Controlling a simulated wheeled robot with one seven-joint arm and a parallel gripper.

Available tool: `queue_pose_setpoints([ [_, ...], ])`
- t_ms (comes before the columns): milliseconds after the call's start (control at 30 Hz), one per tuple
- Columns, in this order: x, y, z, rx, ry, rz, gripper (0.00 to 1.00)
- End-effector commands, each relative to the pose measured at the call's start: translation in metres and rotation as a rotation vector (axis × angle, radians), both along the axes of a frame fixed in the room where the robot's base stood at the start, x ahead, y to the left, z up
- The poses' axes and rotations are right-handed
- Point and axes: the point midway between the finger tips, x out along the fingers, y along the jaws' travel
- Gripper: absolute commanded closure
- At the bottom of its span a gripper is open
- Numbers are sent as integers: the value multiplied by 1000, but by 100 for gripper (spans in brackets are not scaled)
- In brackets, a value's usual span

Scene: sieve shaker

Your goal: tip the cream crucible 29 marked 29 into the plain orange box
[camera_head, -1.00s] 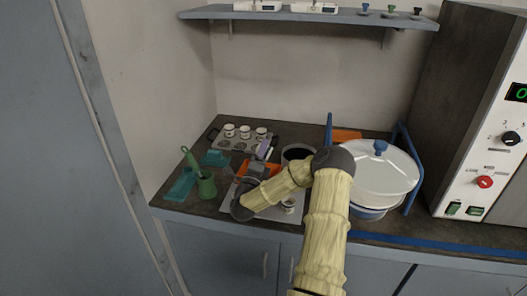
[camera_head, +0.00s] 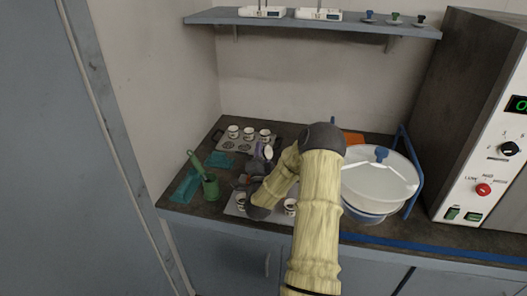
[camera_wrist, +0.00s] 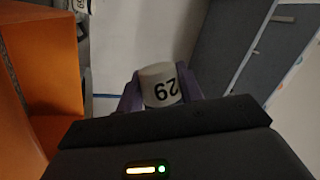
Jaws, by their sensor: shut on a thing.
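My gripper (camera_wrist: 160,92) is shut on the cream crucible 29 (camera_wrist: 161,84), its purple fingers on either side. The black number 29 appears upside down in the wrist view. In the head view the held crucible (camera_head: 268,153) shows pale at the end of my gripper (camera_head: 264,153), above the counter. The orange box (camera_wrist: 18,105) fills the left side of the wrist view, beside the crucible. In the head view my arm mostly hides the box. I cannot see the crucible's contents.
A rack (camera_head: 232,146) with several cream crucibles stands at the back left. Another crucible (camera_head: 290,206) is at the front. A large white lidded pot (camera_head: 380,180) is right of my arm.

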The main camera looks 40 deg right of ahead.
Motion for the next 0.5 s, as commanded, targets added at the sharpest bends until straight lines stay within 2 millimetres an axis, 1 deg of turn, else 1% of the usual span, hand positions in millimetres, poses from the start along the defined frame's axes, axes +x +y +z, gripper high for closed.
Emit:
queue_pose_setpoints([
  [167,0,0,-1,1,-3,0,86],
  [267,0,0,2,-19,29,1,86],
  [400,1,1,8,-111,185,1,86],
  [500,1,2,6,-176,299,2,86],
])
